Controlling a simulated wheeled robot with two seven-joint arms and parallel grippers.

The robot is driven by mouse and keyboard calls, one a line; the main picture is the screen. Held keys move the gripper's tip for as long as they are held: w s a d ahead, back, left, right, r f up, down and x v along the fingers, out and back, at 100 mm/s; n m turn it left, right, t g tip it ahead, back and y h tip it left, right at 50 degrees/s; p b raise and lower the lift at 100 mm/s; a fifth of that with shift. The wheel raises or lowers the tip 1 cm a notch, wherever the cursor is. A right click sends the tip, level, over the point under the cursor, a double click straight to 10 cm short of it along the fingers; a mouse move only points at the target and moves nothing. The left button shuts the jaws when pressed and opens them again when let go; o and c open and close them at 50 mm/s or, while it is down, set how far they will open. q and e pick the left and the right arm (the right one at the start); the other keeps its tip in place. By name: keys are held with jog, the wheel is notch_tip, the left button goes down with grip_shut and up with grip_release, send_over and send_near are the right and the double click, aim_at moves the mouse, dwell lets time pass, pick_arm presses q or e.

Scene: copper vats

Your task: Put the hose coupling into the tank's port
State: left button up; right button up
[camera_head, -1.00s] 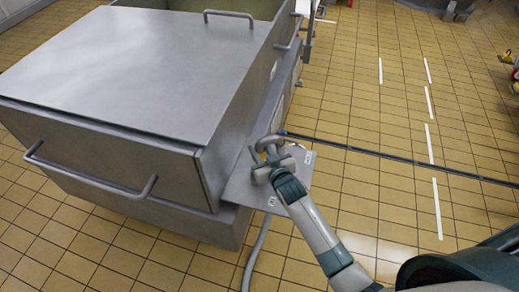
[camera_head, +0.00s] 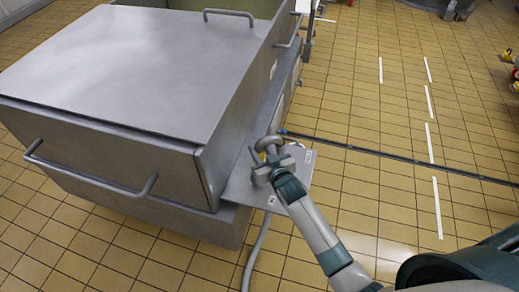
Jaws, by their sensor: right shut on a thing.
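The tank (camera_head: 110,60) is a large grey metal vat with a flat lid, filling the left of the view. A grey plate (camera_head: 240,188) juts out from its right side, low down. My right gripper (camera_head: 262,162) is over this plate, shut on the hose coupling (camera_head: 268,143), a grey curved piece beside the tank's wall. The gripper hides much of the coupling. I cannot make out the port or whether the coupling touches it. My left gripper is not in view.
A grey hose (camera_head: 257,250) hangs from below the plate to the floor. Handles (camera_head: 90,182) stick out from the tank's front and sides. A dark floor channel (camera_head: 400,160) runs to the right. The tiled floor (camera_head: 390,110) on the right is mostly clear.

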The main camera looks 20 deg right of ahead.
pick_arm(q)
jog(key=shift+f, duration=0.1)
pick_arm(e)
jog(key=shift+f, duration=0.15)
dwell(0.3)
jog(key=o, duration=1.3)
jog(key=shift+c, duration=0.2)
jog(key=shift+f, duration=0.2)
jog(key=shift+s+r, duration=0.15)
jog(key=shift+s, duration=0.35)
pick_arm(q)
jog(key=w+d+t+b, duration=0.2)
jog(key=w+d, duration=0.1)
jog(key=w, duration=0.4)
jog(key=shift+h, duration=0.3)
pick_arm(e)
jog(key=v, duration=1.6)
jog(key=shift+s+r, duration=0.2)
jog(key=shift+r, duration=0.1)
